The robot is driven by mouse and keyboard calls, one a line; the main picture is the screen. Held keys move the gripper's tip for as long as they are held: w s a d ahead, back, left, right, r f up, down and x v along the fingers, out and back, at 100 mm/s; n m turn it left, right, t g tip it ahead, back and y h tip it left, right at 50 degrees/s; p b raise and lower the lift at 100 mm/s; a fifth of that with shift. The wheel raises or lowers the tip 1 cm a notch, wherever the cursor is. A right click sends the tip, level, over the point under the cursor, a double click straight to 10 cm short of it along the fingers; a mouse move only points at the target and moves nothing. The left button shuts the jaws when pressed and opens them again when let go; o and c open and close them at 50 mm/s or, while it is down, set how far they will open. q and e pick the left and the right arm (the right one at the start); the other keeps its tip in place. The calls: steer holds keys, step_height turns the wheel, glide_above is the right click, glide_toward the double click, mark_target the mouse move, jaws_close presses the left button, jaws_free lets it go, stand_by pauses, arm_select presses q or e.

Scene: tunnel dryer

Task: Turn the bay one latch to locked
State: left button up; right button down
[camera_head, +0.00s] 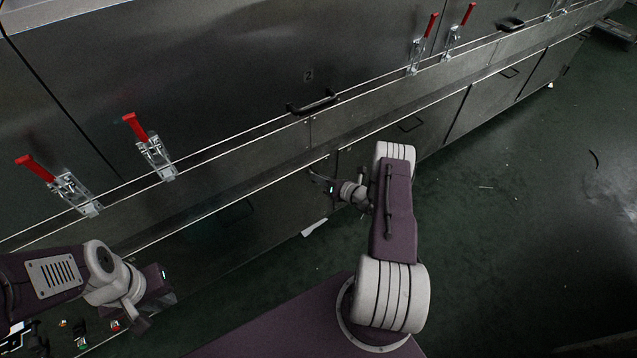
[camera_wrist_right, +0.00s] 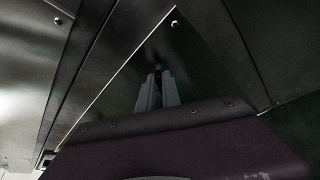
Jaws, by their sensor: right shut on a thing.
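My right gripper (camera_head: 322,182) is at the lower front panel of the steel dryer (camera_head: 240,105), near a seam between doors. In the right wrist view its two grey fingers (camera_wrist_right: 156,88) are close together in front of a dark steel panel. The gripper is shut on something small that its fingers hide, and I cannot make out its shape. No latch can be clearly told apart there, so I cannot see its position. My left gripper (camera_head: 138,318) is low at the left, away from the dryer face; its finger opening does not show clearly.
Red-handled toggle clamps (camera_head: 150,145) stand along the dryer's ledge, with more at the upper right. A black bar handle (camera_head: 312,103) sits below the number 2.

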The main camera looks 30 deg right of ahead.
steer(key=shift+d+f+m+t+y+b, duration=0.15)
steer(key=shift+m+t+y+b, duration=0.4)
steer(key=shift+m+b, duration=1)
steer(key=shift+d+f+m+t+y+b, duration=0.2)
steer(key=shift+m+y+b, duration=0.5)
steer(key=shift+m+b, duration=0.8)
steer(key=shift+a+f+m+t+y+b, duration=0.1)
steer(key=shift+m+t+y+b, duration=0.45)
steer(key=shift+m+b, duration=1)
steer(key=shift+b, duration=0.3)
steer(key=c, duration=1.5)
jaws_free()
steer(key=shift+c, duration=0.2)
steer(key=p+v, duration=0.2)
steer(key=v, duration=0.7)
